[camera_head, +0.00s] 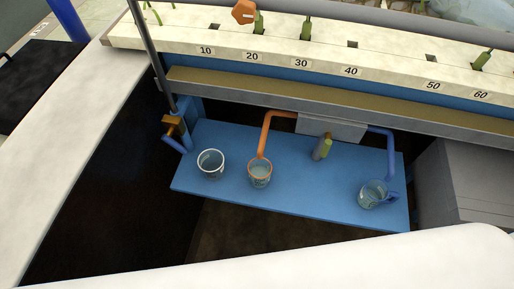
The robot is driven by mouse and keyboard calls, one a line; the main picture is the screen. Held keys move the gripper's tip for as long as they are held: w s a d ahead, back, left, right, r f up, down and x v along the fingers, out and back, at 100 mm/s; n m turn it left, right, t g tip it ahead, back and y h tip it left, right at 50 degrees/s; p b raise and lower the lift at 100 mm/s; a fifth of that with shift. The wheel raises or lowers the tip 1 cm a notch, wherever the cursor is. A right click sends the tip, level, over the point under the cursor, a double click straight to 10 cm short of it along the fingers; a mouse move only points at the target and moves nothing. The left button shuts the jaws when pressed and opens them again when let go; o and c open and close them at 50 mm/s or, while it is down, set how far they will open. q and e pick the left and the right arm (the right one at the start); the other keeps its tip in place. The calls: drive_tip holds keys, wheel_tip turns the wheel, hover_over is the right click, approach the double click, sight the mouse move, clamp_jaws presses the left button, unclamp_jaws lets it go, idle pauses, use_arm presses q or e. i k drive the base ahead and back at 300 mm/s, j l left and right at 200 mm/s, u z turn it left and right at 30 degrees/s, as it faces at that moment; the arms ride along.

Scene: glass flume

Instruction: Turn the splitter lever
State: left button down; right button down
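The splitter box (332,128) is a grey block under the flume's front edge. An orange pipe (265,130) leaves it on the left and a blue pipe (390,148) on the right. What looks like the splitter lever (322,149), a small yellow-green handle, hangs below the front of the box, its lower end leaning slightly left. An orange-rimmed glass (260,174) stands under the orange pipe's mouth. A glass with a blue handle (374,195) stands under the blue pipe. Neither of my grippers is in view.
A clear glass (210,163) stands at the left of the blue shelf (300,198), near a brass-coloured fitting with a blue spout (174,127). The numbered flume top (380,52) overhangs behind. Pale surfaces border the left (55,150) and front (350,262). The shelf's front middle is clear.

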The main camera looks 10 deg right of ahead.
sight(326, 149)
drive_tip(key=z, duration=1.2)
